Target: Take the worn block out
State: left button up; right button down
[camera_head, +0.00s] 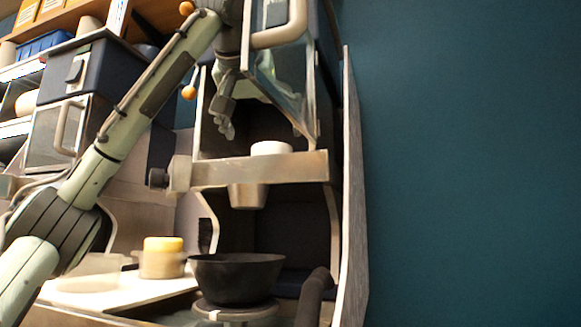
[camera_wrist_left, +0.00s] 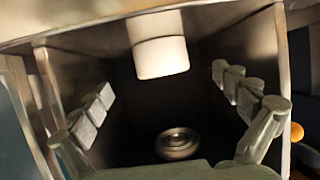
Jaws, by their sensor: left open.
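A short white round block (camera_head: 271,148) sits on the metal shelf (camera_head: 300,167) inside the upright machine. I take it for the worn block, but I cannot make out wear. In the left wrist view the white block (camera_wrist_left: 160,56) stands out from the shelf, between and beyond the finger pads. My left gripper (camera_head: 227,128) reaches into the machine's upper bay, up and left of the block, apart from it. In the left wrist view its fingers are spread wide with nothing between the pads. My right gripper is not in view.
The machine's clear door (camera_head: 280,75) with a pale handle is raised near my left wrist. A metal cup (camera_head: 247,196) hangs below the shelf, above a black bowl (camera_head: 237,278). A yellow-topped container (camera_head: 162,257) stands left. A side panel (camera_head: 353,200) bounds the right.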

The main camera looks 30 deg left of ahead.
aim_at(269, 146)
pick_arm(q)
jog(key=shift+w+a, duration=0.2)
jog(key=shift+w, duration=0.05)
jog(key=x, duration=0.7)
jog(key=shift+r+p, duration=0.3)
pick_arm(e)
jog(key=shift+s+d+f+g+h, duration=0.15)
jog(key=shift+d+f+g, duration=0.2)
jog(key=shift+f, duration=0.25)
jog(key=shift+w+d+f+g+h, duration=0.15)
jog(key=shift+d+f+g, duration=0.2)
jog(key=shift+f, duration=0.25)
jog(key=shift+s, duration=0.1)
pick_arm(q)
jog(key=c, duration=1.5)
